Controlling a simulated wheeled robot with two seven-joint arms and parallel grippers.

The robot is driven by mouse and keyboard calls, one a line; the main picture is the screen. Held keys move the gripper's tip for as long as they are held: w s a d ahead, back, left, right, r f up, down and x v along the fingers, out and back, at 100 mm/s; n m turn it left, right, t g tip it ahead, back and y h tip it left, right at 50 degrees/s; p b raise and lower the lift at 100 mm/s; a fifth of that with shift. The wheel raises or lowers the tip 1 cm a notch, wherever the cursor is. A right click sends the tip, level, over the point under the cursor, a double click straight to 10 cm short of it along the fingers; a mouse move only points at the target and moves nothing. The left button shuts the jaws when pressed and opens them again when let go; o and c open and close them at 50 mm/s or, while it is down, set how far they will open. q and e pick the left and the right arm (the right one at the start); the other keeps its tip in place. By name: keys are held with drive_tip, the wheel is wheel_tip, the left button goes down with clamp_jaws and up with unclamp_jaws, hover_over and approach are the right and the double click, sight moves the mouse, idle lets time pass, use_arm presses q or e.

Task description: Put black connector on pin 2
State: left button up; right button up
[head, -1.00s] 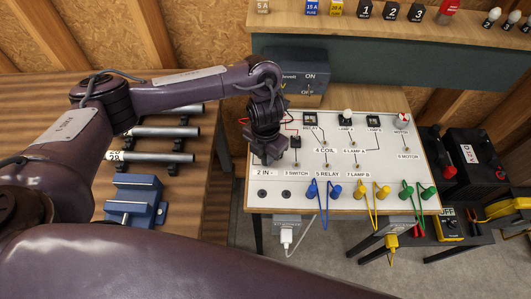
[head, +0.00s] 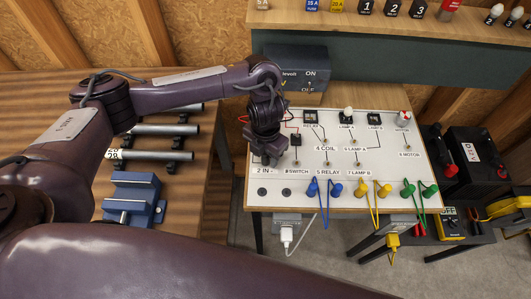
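My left gripper (head: 271,157) points down over the left end of the white board (head: 330,190), just above the "2 IN -" label (head: 264,171). The gripper is dark and its fingertips blend together, so I cannot tell whether it is open or shut. The pin 2 spot is hidden behind the gripper. I cannot make out the black connector as a separate thing; anything between the fingers is too dark to tell. A bit of red wire (head: 243,119) shows left of the wrist. My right gripper is not in view.
Blue (head: 323,189), yellow (head: 375,190) and green (head: 419,190) plug pairs stand along the board's front edge. Two dark round holes (head: 274,192) lie left of them. A grey power box (head: 298,68) stands behind. A blue vise (head: 133,199) is on the left bench.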

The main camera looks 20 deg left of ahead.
use_arm(q)
drive_tip(key=shift+r, duration=0.1)
wheel_tip(320, 180, up, 8)
drive_tip(key=shift+f+p, duration=0.2)
drive_tip(key=shift+p, duration=0.4)
